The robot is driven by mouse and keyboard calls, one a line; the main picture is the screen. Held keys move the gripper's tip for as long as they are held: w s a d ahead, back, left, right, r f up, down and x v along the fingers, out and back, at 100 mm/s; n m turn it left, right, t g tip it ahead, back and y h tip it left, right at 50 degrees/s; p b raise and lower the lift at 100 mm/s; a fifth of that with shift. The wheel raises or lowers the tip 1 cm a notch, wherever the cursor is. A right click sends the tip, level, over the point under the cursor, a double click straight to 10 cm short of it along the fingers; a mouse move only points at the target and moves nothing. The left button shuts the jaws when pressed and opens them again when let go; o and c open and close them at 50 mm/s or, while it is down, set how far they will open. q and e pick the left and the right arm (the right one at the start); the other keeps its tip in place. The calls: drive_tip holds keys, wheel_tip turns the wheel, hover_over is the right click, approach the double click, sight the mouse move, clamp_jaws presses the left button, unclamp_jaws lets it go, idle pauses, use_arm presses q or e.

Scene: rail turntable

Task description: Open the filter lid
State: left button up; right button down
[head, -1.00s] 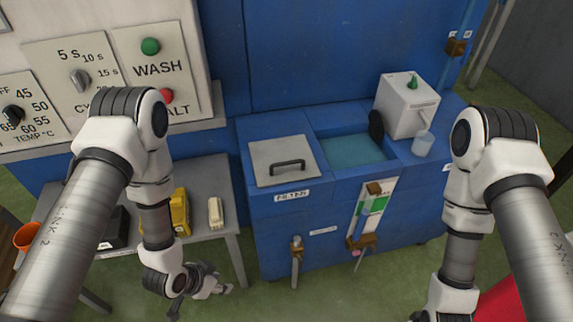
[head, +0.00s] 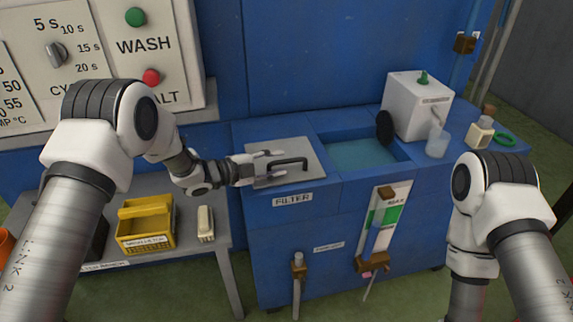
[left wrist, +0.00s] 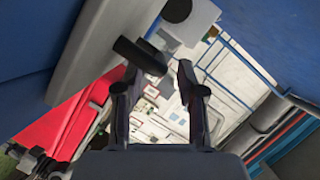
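The filter lid (head: 300,150) is a grey flat plate lying shut on the blue cabinet, above the FILTER label. Its black bar handle (head: 290,162) stands on it. My left gripper (head: 275,166) is open at the left end of the handle, its fingers pointing right over the lid. In the left wrist view the gripper (left wrist: 158,78) has its fingers apart. The dark handle end (left wrist: 140,55) lies just ahead of the fingertips there; I cannot tell if they touch. The lid's grey edge (left wrist: 100,45) is at upper left. My right gripper is out of view.
A water basin (head: 358,153) is right of the lid, with a white box (head: 415,105) and a clear cup (head: 437,144) beyond. A bench with a yellow bin (head: 145,225) stands lower left. The control panel (head: 100,50) is behind my left arm.

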sight(282, 162)
use_arm(q)
drive_tip(key=x, duration=0.3)
drive_tip(key=shift+w+d+f, duration=0.15)
drive_tip(key=shift+w+d, duration=0.05)
drive_tip(key=shift+d, duration=0.05)
clamp_jaws()
drive_tip(key=shift+w+a+r+n+p, duration=0.1)
drive_tip(key=shift+r+n+p, duration=0.1)
drive_tip(key=shift+r+p, duration=0.3)
drive_tip(key=shift+w+r+n+p, duration=0.15)
drive_tip(key=shift+r+n+p, duration=0.05)
drive_tip(key=shift+r+p, duration=0.3)
drive_tip(key=r+p, duration=0.1)
drive_tip(key=w+r+n+g+p, duration=0.1)
drive_tip(key=shift+w+a+r, duration=0.1)
drive_tip(key=shift+a+r, duration=0.1)
drive_tip(key=shift+r, duration=0.15)
drive_tip(key=shift+w+a+r+p, duration=0.15)
drive_tip(key=shift+w+a+r, duration=0.05)
drive_tip(key=shift+w+r, duration=0.45)
drive_tip(key=shift+w+a+r+p, duration=0.2)
drive_tip(key=shift+w+r, duration=0.35)
drive_tip(key=shift+r, duration=0.25)
drive_tip(key=shift+w+a+r+p, duration=0.15)
drive_tip(key=shift+w+a+r, duration=0.05)
drive_tip(key=shift+w+r, duration=0.45)
